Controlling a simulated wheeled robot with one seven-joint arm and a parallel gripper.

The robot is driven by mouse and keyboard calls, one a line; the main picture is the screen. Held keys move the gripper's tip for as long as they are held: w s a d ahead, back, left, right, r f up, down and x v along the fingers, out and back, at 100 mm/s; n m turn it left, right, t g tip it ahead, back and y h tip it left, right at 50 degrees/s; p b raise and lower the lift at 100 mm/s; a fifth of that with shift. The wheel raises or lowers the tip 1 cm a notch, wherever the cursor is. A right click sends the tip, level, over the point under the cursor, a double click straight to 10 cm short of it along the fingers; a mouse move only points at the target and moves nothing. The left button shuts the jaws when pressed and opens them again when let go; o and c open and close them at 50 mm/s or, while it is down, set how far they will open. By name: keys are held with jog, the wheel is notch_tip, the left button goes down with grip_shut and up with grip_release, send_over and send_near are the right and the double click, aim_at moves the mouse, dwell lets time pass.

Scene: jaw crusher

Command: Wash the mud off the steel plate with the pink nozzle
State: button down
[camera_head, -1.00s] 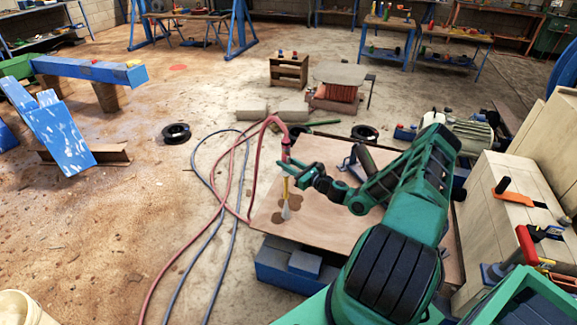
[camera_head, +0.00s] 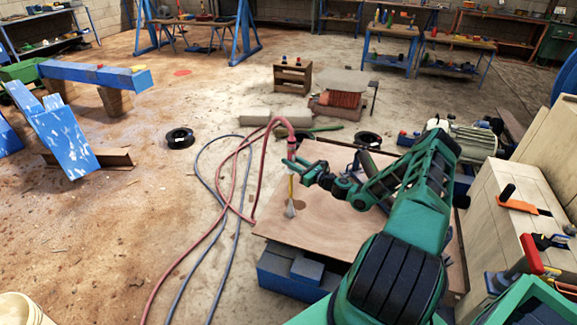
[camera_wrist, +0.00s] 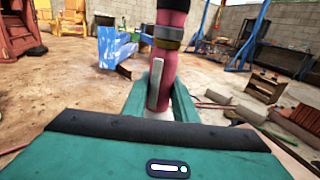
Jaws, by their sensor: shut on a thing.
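My gripper (camera_head: 300,168) is shut on the pink nozzle (camera_head: 291,147) and holds it upright above the left part of the steel plate. In the wrist view the nozzle (camera_wrist: 170,40) stands between my green fingers (camera_wrist: 162,98), with a hose rising from its top. A yellow part shows under the nozzle, and a pale jet fans down onto the plate. The steel plate (camera_head: 340,230) looks like a flat brown sheet on blue supports. A small dark mud patch (camera_head: 300,203) lies just right of the jet. My arm hides much of the plate's right side.
Red and blue hoses (camera_head: 222,215) loop on the floor left of the plate. The floor at centre left is mostly open.

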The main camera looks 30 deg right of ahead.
jog(key=shift+w+d, duration=0.75)
jog(key=shift+d, duration=0.25)
jog(key=shift+w+d, duration=0.75)
jog(key=shift+d, duration=0.2)
